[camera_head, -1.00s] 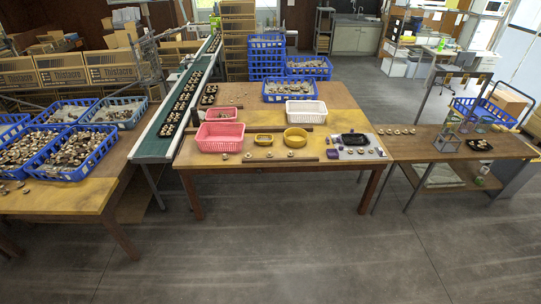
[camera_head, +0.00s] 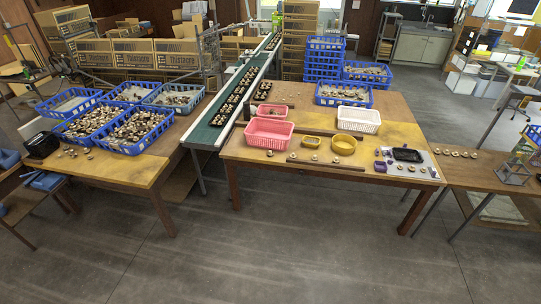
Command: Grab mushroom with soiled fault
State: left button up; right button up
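Many mushrooms are in view, too small to tell which has a soiled fault. Several lie loose on the left table (camera_head: 130,167) in front of the blue crates. Two blue crates there, a left one (camera_head: 66,136) and a right one (camera_head: 128,150), are full of mushrooms. A few mushrooms (camera_head: 312,141) lie on the middle table (camera_head: 262,172) near the pink basket and yellow bowls. A row of mushrooms (camera_head: 455,153) lies on the right table. Neither of my grippers shows in the view.
A green conveyor (camera_head: 212,131) carrying black trays runs between the left and middle tables. The front floor (camera_head: 270,255) is clear.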

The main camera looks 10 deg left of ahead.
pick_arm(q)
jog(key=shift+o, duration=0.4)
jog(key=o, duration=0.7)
